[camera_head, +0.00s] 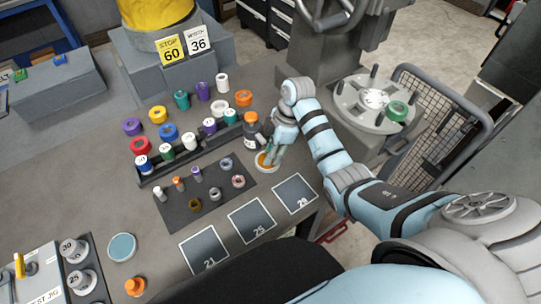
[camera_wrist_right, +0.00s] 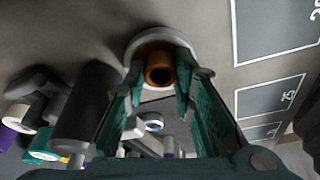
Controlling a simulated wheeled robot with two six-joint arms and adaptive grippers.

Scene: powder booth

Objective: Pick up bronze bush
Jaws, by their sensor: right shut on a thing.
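The bronze bush (camera_wrist_right: 160,72) is a short orange-brown ring with a dark bore. In the right wrist view it sits between the teal fingers of my right gripper (camera_wrist_right: 160,84), which is shut on it. A round white dish (camera_wrist_right: 160,34) is behind and around the bush; I cannot tell whether the bush touches it. In the head view my right gripper (camera_head: 270,151) points down at the white dish (camera_head: 265,168), where an orange-brown patch shows and the fingers partly hide the bush. My left gripper is not in view.
A dark mat (camera_head: 220,214) with small rings and pins lies left of the gripper. A black rack (camera_head: 158,177) with bottles and a dark orange-capped bottle (camera_head: 251,130) stand close by. Number cards, including card 29 (camera_head: 295,193), lie to the front right.

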